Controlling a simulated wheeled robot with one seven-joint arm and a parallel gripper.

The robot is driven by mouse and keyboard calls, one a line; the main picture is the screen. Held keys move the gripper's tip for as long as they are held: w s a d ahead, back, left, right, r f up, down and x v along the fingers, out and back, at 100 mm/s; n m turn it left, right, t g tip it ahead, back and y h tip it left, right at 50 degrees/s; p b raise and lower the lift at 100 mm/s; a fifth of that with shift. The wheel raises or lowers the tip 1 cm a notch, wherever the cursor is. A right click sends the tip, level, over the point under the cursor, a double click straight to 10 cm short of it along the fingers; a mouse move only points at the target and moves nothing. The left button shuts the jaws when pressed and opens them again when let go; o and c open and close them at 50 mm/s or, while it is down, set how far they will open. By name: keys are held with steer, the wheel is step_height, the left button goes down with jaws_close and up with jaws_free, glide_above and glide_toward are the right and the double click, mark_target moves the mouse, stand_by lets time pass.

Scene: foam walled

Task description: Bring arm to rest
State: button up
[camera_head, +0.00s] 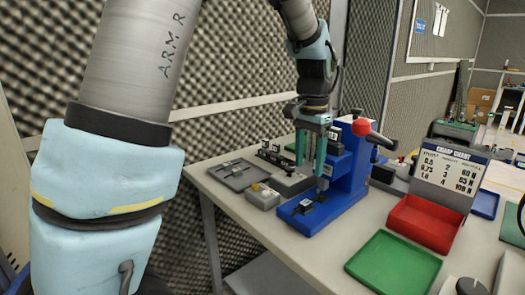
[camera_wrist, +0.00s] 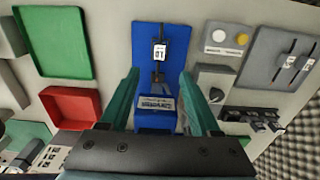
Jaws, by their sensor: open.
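My gripper (camera_head: 311,157) points down with two green fingers, above the table and close to the blue press (camera_head: 350,170) with its red knob (camera_head: 361,127). In the wrist view my gripper (camera_wrist: 160,90) has its fingers spread apart on either side of the blue press (camera_wrist: 172,38), with nothing between the tips that I can see being held. A small dark part with a white label (camera_wrist: 159,50) sits on the blue base. My arm reaches in from the upper left in the head view.
A red tray (camera_head: 425,222) and a green tray (camera_head: 393,264) lie on the right of the table (camera_head: 330,243). A grey tray (camera_head: 239,174) and a grey button box (camera_head: 263,196) stand left of the press. A crimp chart (camera_head: 447,173) stands behind the red tray. Foam walls surround the table.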

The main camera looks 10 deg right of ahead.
steer(key=s+a+f+n, duration=0.1)
steer(key=a+f+n, duration=0.1)
steer(key=a, duration=0.8)
steer(key=s+a+f+n+t, duration=0.1)
steer(key=a+f+n, duration=0.2)
steer(key=a, duration=0.7)
steer(key=s+a+f+n, duration=0.2)
steer(key=a+n, duration=0.4)
steer(key=a, duration=0.4)
steer(key=shift+f+t, duration=0.25)
steer(key=shift+t, duration=0.05)
